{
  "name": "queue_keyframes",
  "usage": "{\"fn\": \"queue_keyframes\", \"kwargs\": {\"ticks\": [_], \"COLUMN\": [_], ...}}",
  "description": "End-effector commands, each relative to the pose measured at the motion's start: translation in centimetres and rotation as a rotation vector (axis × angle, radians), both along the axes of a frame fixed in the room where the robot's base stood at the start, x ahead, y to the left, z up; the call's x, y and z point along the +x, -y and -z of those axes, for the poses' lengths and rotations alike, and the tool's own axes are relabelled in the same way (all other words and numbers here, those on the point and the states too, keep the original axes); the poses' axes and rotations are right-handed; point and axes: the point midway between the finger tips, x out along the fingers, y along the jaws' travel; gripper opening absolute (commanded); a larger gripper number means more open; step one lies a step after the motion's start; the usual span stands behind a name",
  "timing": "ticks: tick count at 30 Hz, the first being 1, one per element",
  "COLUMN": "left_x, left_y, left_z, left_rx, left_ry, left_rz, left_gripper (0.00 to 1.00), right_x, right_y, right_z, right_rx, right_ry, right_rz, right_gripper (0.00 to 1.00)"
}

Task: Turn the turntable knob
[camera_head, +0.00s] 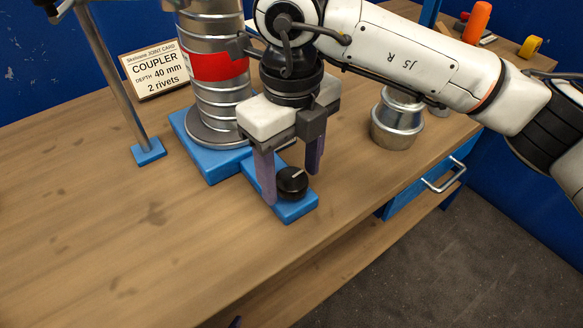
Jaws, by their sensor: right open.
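The black turntable knob (292,182) with a pale pointer line sits on a blue arm of the turntable base (204,158). My right gripper (291,187) points down with its jaws open, one purple-grey finger on either side of the knob. I cannot tell whether the fingers touch it. A silver spiral duct (216,100) with a red band stands upright on the turntable's round grey plate, partly hidden by my right wrist. A small dark purple tip (235,322) at the bottom edge looks like a finger of my left gripper; the rest is out of view.
A sign (155,70) reading "COUPLER, depth 40 mm, 2 rivets" stands behind. A silver coupler-like can (397,120) stands right of my gripper. A grey post (112,75) on a blue foot rises at left. The left bench front is clear.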

Motion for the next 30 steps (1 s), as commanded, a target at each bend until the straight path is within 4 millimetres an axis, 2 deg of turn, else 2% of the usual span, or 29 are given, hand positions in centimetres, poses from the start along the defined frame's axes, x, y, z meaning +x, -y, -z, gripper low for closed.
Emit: {"fn": "queue_keyframes", "kwargs": {"ticks": [4,9,12,23,30], "left_x": [0.0,0.0,0.0,0.1,0.4], "left_y": [0.0,-0.1,-0.1,-0.1,0.3], "left_z": [0.0,0.0,0.0,0.8,1.9], "left_rx": [0.001,0.001,0.002,0.004,0.004], "left_ry": [0.000,0.000,-0.001,-0.001,0.005], "left_rz": [-0.001,0.000,0.000,0.002,0.010], "left_gripper": [0.60,0.60,0.60,0.60,0.60], "right_x": [0.0,0.0,0.0,0.0,0.0], "right_y": [0.0,0.0,0.0,0.0,0.0], "right_z": [0.0,0.0,0.0,0.1,0.3], "right_rx": [0.000,0.000,0.000,-0.001,-0.001], "right_ry": [0.000,0.000,0.000,0.001,0.002], "right_rz": [0.000,0.000,0.000,-0.068,-0.235], "right_gripper": [0.60,0.31,0.19,0.19,0.19]}}
